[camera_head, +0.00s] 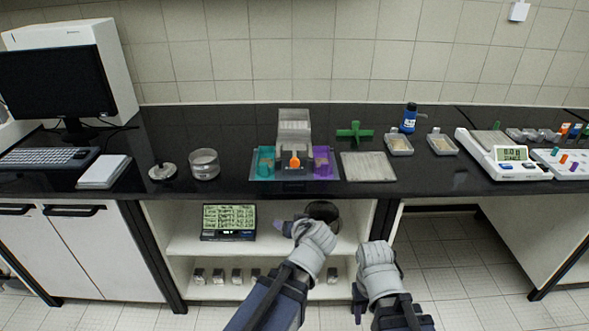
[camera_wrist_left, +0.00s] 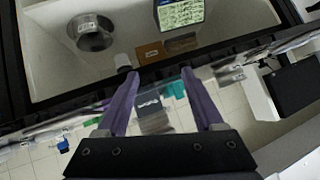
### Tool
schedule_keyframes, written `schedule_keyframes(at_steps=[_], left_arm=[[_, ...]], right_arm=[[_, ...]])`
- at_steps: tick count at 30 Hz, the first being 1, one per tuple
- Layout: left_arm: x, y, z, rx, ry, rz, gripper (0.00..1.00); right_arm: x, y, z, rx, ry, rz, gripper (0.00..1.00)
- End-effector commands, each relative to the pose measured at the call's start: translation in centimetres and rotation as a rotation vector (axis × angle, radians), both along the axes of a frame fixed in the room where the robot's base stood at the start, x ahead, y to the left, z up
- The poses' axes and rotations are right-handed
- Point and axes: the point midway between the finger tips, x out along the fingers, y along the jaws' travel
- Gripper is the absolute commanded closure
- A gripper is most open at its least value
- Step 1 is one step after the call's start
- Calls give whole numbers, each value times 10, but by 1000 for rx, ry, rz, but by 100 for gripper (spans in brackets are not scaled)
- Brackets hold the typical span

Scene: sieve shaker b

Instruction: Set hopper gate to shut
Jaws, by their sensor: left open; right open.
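The hopper (camera_head: 294,128), a clear grey box, stands at the back of a tray on the black bench. An orange lever (camera_head: 295,162), which looks like the gate handle, sticks up at the front of its grey base. I cannot tell its exact gate position from here. A teal bin (camera_head: 265,162) stands left of the base and a purple bin (camera_head: 322,160) right of it. My left gripper (camera_head: 283,226) is open and empty, below and in front of the bench edge; its purple fingers show in the left wrist view (camera_wrist_left: 160,75). My right gripper (camera_head: 358,298) is open, lower and further right.

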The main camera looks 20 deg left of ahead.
Motion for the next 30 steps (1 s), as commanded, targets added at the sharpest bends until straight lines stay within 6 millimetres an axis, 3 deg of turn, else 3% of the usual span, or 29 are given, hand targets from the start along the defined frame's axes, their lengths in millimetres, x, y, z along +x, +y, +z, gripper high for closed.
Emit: schedule_keyframes(at_steps=[3,6,10,23,30], left_arm=[[40,23,37,32,-318,2,31],[62,25,67,30,-513,-58,31],[77,18,89,9,-655,-154,31],[88,7,101,-23,-726,-245,31],[108,12,100,-22,-726,-243,31]], right_arm=[[0,0,-16,0,0,0,50],[0,0,-23,0,0,0,50],[0,0,-29,0,0,0,50],[0,0,-32,0,0,0,50],[0,0,-32,0,0,0,50]])
